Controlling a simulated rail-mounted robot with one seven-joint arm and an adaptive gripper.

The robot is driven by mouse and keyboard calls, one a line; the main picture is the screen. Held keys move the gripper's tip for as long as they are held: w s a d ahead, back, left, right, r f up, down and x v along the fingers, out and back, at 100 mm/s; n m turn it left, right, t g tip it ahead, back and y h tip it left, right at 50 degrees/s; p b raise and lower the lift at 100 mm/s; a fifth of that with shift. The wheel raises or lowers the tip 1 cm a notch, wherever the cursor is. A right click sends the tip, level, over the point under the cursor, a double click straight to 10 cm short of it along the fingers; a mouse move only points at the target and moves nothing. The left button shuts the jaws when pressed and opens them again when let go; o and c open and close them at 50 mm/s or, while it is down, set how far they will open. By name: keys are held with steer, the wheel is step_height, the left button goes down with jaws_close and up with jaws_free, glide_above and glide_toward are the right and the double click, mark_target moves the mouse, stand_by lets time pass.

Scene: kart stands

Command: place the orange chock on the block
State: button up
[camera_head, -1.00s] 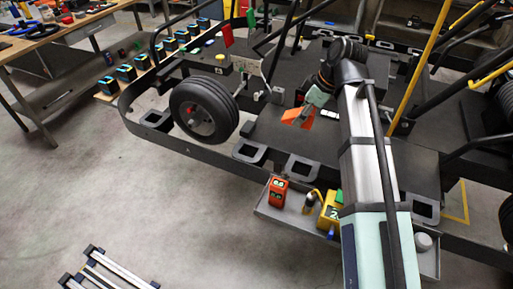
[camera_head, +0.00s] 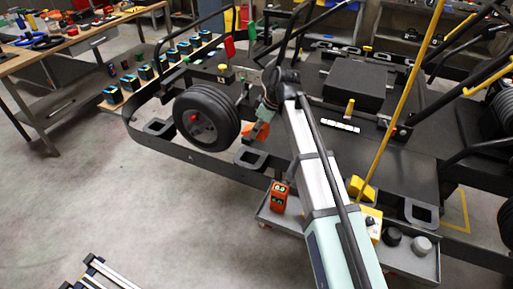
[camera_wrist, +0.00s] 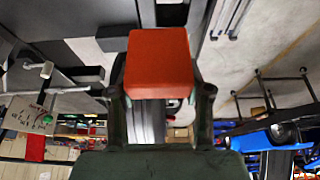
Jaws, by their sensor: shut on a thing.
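My gripper (camera_head: 264,115) is shut on the orange chock (camera_head: 261,131), just right of the kart's front wheel in the head view. In the wrist view the chock (camera_wrist: 160,58) fills the middle, between the two dark fingers (camera_wrist: 160,100). Part of the chock is hidden behind my gripper and the wheel in the head view. A dark box-shaped block (camera_head: 358,82) stands on the kart deck, right of my gripper and apart from the chock. I cannot tell for sure that it is the task's block.
The black tyre (camera_head: 203,116) is close on the left of the chock. A grey tray (camera_head: 402,262) below holds a red-orange box (camera_head: 279,196) and yellow items. A yellow pole (camera_head: 405,100) slants up on the right. The floor at front left is mostly clear.

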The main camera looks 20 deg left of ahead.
mark_target(267, 134)
step_height(267, 134, down, 10)
steer(key=shift+f+p, duration=0.1)
steer(key=shift+p, duration=0.85)
steer(key=shift+f, duration=0.2)
steer(key=o, duration=1.2)
steer(key=shift+r, duration=0.1)
steer(key=b+v, duration=0.2)
steer(key=v, duration=1)
steer(key=shift+r, duration=0.1)
